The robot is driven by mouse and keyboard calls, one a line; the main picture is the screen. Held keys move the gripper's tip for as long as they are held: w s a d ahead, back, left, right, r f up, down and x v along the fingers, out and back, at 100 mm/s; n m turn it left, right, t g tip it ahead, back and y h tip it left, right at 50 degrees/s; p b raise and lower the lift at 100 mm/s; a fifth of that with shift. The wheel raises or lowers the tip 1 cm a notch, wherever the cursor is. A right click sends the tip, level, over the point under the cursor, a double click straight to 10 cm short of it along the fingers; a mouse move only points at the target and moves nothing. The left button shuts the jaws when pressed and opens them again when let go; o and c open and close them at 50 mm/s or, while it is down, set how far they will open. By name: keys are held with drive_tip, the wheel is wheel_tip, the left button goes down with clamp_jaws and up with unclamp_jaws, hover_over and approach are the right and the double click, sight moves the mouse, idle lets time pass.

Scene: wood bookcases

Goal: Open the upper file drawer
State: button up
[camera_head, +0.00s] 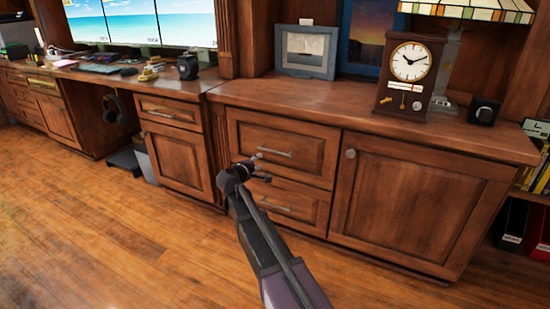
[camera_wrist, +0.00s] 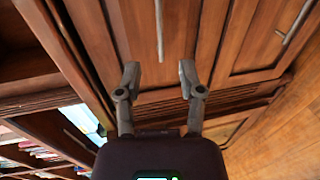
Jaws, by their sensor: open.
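The upper file drawer (camera_head: 305,147) is a shut brown wood front in the middle cabinet, just below the countertop. Its slim metal bar handle (camera_head: 274,152) also shows in the wrist view (camera_wrist: 160,30), lined up between my fingertips and beyond them. My gripper (camera_head: 263,168) is open and empty, close in front of the drawer, and it also shows in the wrist view (camera_wrist: 159,74). The head view does not make the exact gap to the handle clear. In the wrist view the drawers appear turned sideways.
The lower drawer (camera_head: 310,203) is shut, with its own bar handle (camera_wrist: 298,20). A cabinet door (camera_head: 410,205) with a round knob is to the right. A clock (camera_head: 407,75) and a framed picture (camera_head: 305,52) stand on the countertop (camera_head: 350,110). The floor (camera_head: 100,220) at left is clear.

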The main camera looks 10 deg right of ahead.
sight(275, 152)
idle(0.4)
drive_tip(key=b+x, duration=0.2)
drive_tip(key=x, duration=1.1)
drive_tip(key=shift+w+d+f+b, duration=0.1)
drive_tip(key=shift+w+d+b, duration=0.15)
drive_tip(key=shift+b, duration=0.1)
clamp_jaws()
drive_tip(key=shift+d, duration=0.15)
drive_tip(key=shift+s, duration=0.15)
